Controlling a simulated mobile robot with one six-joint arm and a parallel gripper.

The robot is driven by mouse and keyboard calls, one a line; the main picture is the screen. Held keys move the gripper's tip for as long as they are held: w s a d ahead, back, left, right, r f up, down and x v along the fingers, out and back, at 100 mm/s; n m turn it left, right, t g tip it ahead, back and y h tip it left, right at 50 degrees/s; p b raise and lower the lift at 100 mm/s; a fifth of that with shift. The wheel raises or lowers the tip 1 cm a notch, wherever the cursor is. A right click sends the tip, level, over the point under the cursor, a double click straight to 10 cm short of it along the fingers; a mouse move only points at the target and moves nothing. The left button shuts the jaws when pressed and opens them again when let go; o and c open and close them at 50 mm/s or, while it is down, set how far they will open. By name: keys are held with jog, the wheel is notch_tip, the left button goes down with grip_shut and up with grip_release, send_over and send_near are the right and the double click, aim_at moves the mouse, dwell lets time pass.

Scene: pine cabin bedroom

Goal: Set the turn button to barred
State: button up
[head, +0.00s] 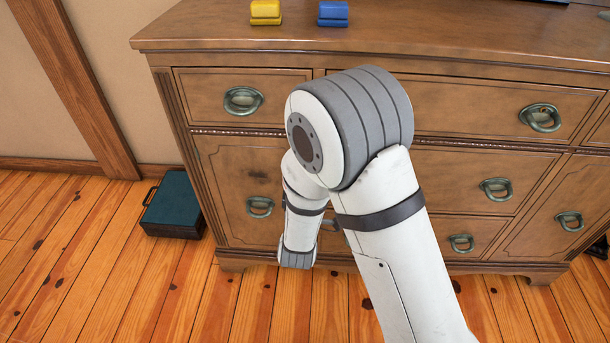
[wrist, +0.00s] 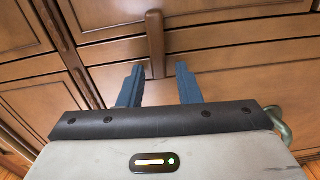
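The turn button (wrist: 156,40) is a narrow brown wooden bar on the front of the wooden dresser. In the wrist view it stands lengthwise up the picture and crosses the seam between two panels. My gripper (wrist: 158,70) is open, with a dark blue finger on each side of the button's lower end. A gap shows on both sides; I cannot tell how far the fingertips are from the dresser front. In the head view my arm hides the button and the gripper.
The dresser (head: 420,52) has several drawers and doors with green ring handles. A yellow object (head: 265,12) and a blue object (head: 333,14) stand on its top. A teal case (head: 174,203) lies on the floor to the left. The plank floor at front left is clear.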

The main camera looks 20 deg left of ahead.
jog(key=shift+o, duration=0.5)
jog(key=p+v, duration=0.1)
jog(key=v, duration=0.6)
jog(key=shift+s+p, duration=0.35)
jog(key=shift+s, duration=0.05)
